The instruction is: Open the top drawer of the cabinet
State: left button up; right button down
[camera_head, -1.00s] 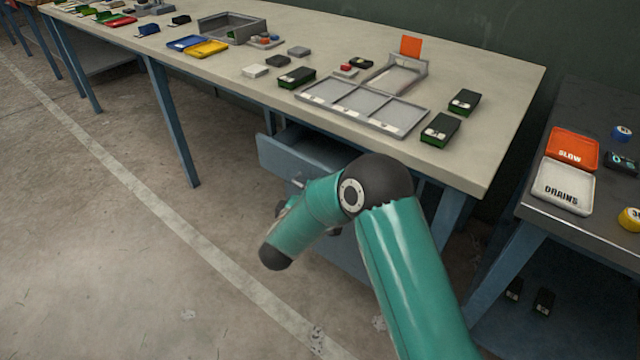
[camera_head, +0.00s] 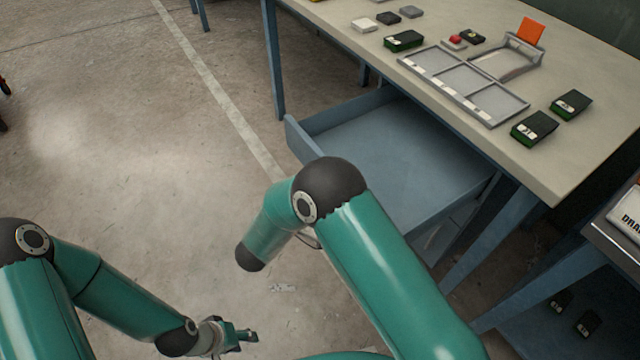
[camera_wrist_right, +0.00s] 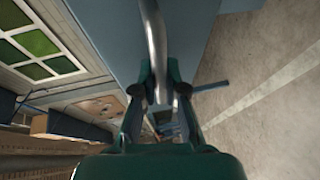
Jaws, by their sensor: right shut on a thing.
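The top drawer (camera_head: 400,150) of the blue cabinet under the bench is pulled well out, and its inside looks empty. In the right wrist view, my right gripper (camera_wrist_right: 158,88) has its fingers on either side of the metal bar handle (camera_wrist_right: 154,40), shut on it, against the blue drawer front (camera_wrist_right: 105,30). In the head view my right arm hides this gripper and the handle. My left gripper (camera_head: 238,338) is low at the bottom of the head view, over the floor and away from the drawer; its finger gap is too small to judge.
The bench top (camera_head: 545,170) above the drawer holds a grey sectioned tray (camera_head: 445,72), several dark green-based boxes (camera_head: 534,128) and an orange card (camera_head: 531,32). A dark side table stands at right. The concrete floor (camera_head: 130,140) left of the drawer is clear.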

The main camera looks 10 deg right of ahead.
jog(key=shift+s+f, duration=0.15)
jog(key=shift+f, duration=0.15)
jog(key=c, duration=1.2)
grip_release()
jog(key=shift+d, duration=0.1)
jog(key=shift+r, duration=0.15)
jog(key=shift+r, duration=0.1)
